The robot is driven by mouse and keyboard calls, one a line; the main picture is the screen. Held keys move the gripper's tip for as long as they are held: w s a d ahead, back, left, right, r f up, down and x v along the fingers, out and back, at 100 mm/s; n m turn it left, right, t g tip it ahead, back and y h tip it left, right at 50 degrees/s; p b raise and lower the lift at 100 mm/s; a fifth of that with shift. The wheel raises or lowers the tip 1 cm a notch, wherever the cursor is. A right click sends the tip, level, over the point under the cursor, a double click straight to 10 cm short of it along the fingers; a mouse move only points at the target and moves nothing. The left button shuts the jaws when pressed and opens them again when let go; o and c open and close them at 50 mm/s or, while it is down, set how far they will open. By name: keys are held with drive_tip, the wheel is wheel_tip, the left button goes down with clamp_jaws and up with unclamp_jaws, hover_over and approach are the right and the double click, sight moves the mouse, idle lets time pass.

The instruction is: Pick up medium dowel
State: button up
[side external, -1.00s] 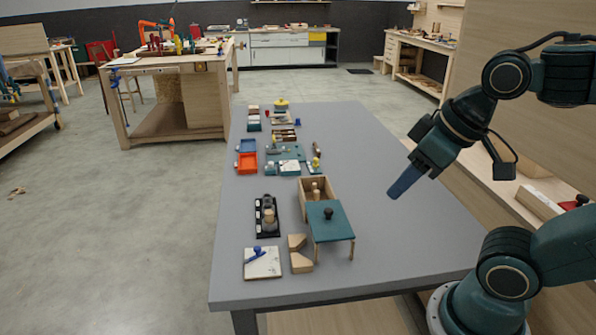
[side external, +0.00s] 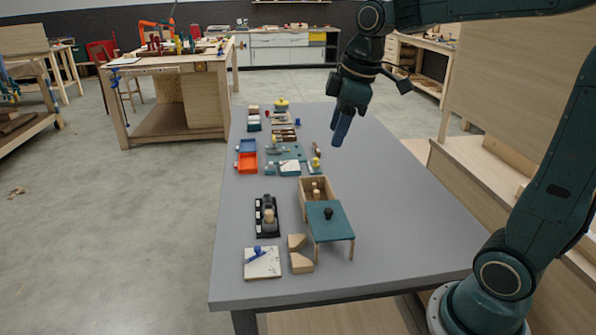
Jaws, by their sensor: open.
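My gripper (side external: 341,130), with blue fingers, hangs in the air over the far right part of the grey table (side external: 395,225), pointing down. It is apart from all the objects and holds nothing that I can see. Pale wooden pieces stand in a black holder (side external: 266,232) at the middle left of the table. Another pale wooden peg-like piece (side external: 316,191) shows in an open wooden box (side external: 304,204). These pieces are too small for me to tell which one is the medium dowel.
A teal-topped stand with a dark knob (side external: 331,233) is in front of the box. Wooden blocks (side external: 299,263) and a white tile with a blue item (side external: 262,265) lie near the front. An orange tray (side external: 246,162) and small parts are farther back. The table's right side is clear.

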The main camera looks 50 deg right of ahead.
drive_tip(key=w+d+f+n+g, duration=0.1)
drive_tip(key=w+d+f+n, duration=0.2)
drive_tip(key=w+d, duration=0.3)
drive_tip(key=n+g+y, duration=0.2)
drive_tip(key=n, duration=0.6)
approach(317, 191)
wheel_tip(317, 191, up, 2)
drive_tip(key=shift+d+r, duration=0.2)
drive_tip(key=shift+d, duration=0.1)
drive_tip(key=shift+a+f, duration=0.25)
drive_tip(key=shift+f, duration=1.15)
drive_tip(key=shift+a+f, duration=0.2)
drive_tip(key=shift+f, duration=1.25)
drive_tip(key=shift+a+f, duration=0.25)
drive_tip(key=shift+f, duration=1.15)
drive_tip(key=shift+a+f, duration=0.3)
drive_tip(key=shift+f, duration=0.6)
drive_tip(key=shift+a+f, duration=0.25)
drive_tip(key=shift+f, duration=0.6)
drive_tip(key=shift+a+f, duration=0.1)
drive_tip(key=shift+f, duration=0.65)
